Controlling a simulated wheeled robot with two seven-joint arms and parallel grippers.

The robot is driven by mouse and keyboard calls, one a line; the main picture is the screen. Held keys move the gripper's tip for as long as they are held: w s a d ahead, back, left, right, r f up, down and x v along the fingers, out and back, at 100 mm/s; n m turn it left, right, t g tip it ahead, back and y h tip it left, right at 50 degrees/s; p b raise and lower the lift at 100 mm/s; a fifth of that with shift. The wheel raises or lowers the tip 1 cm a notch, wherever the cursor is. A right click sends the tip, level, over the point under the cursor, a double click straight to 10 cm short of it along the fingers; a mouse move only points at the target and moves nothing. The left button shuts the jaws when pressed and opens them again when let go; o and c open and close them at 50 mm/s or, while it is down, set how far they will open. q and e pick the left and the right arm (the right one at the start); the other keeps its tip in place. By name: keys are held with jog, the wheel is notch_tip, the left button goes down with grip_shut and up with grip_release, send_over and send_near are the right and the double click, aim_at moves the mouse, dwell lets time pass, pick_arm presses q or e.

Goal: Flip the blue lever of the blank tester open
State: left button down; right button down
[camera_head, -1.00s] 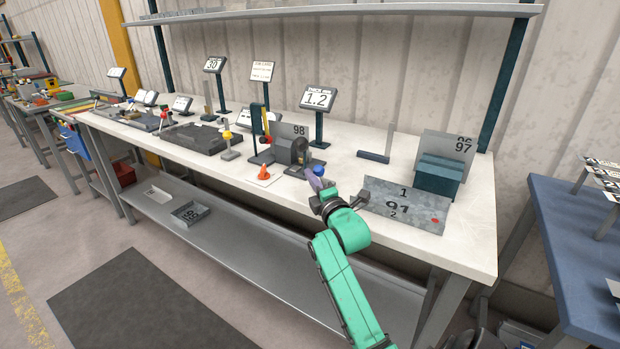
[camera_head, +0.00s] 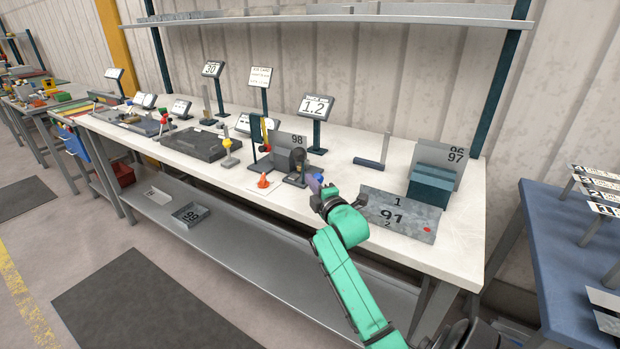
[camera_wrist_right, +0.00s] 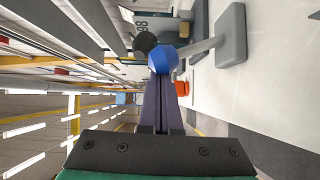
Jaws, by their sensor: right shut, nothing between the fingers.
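The blank tester (camera_head: 291,160) is a dark grey device near the front edge of the bench, by a plate marked 98. Its lever ends in a blue knob (camera_wrist_right: 163,58), and a grey arm (camera_wrist_right: 200,46) runs from the knob to the right in the right wrist view. In the head view the knob (camera_head: 319,177) is small and partly hidden behind my fingers. My right gripper (camera_head: 314,184) is shut and empty, its dark fingers (camera_wrist_right: 162,100) pointing at the knob. The tips look at or very close to it; contact cannot be told. My left gripper is not in view.
A plate marked 91 (camera_head: 399,214) lies right of my right gripper, with a teal block (camera_head: 431,187) behind it. A 1.2 display (camera_head: 316,107) rises behind. Bench surface between tester and block is mostly clear.

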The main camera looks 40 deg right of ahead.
jog(key=d+r+m+g+p, duration=0.1)
jog(key=p, duration=0.2)
jog(key=d+r+m+y+p, duration=0.1)
jog(key=p, duration=0.2)
jog(key=w+d+m+g+y+p, duration=0.1)
jog(key=d+p, duration=0.1)
jog(key=p, duration=0.1)
jog(key=shift+r+m+g+p, duration=0.3)
jog(key=shift+r+p, duration=0.1)
jog(key=shift+w+d+f+m+g+y+p, duration=0.2)
jog(key=shift+d+m+g+y+p, duration=0.1)
jog(key=shift+d+m+p, duration=0.25)
jog(key=shift+w+d+f, duration=0.1)
jog(key=shift+d+f, duration=0.2)
jog(key=shift+f, duration=0.05)
jog(key=shift+a+r, duration=0.15)
jog(key=shift+r, duration=0.25)
jog(key=shift+r+p, duration=0.5)
jog(key=shift+p, duration=0.2)
